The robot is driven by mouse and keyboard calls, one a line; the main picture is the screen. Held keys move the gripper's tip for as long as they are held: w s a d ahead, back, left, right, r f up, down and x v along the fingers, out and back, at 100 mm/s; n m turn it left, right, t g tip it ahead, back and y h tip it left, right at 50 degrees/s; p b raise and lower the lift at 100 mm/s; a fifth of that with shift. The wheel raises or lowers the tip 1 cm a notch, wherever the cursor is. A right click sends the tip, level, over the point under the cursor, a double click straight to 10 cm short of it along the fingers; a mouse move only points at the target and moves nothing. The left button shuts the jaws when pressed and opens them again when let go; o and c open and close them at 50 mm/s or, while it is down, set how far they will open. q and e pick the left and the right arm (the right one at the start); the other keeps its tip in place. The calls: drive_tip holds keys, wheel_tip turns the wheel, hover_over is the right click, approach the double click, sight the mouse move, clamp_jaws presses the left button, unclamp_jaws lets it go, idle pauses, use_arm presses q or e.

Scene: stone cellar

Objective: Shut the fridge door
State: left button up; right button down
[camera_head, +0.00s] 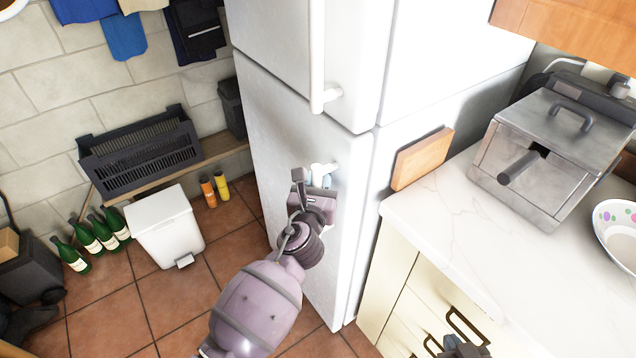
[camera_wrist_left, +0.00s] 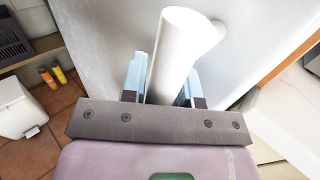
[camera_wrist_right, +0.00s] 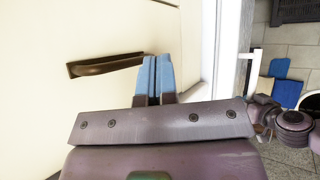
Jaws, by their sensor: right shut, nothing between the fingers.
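The white fridge (camera_head: 290,110) stands in the middle of the head view. Its lower door (camera_head: 275,150) looks flush or almost flush with the body; I cannot tell if a small gap is left. My left gripper (camera_head: 318,182) is at the lower door's white handle (camera_head: 322,168). In the left wrist view the handle (camera_wrist_left: 180,50) runs between the two blue fingers (camera_wrist_left: 162,88); I cannot tell whether they press on it. My right gripper (camera_wrist_right: 153,75) is shut and empty, in front of a cream cabinet front with a dark pull (camera_wrist_right: 105,64).
A marble counter (camera_head: 440,215) with a metal fryer (camera_head: 545,150) and a bowl (camera_head: 618,230) is at the right. A white bin (camera_head: 165,228), green bottles (camera_head: 95,235) and a black crate (camera_head: 140,155) are at the left.

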use_arm(q)
drive_tip(key=shift+o, duration=0.2)
drive_tip(key=shift+s+f, duration=0.1)
drive_tip(key=p+v, duration=0.1)
drive_tip(key=v, duration=0.9)
drive_tip(key=shift+s, duration=0.25)
drive_tip(key=shift+a, duration=0.1)
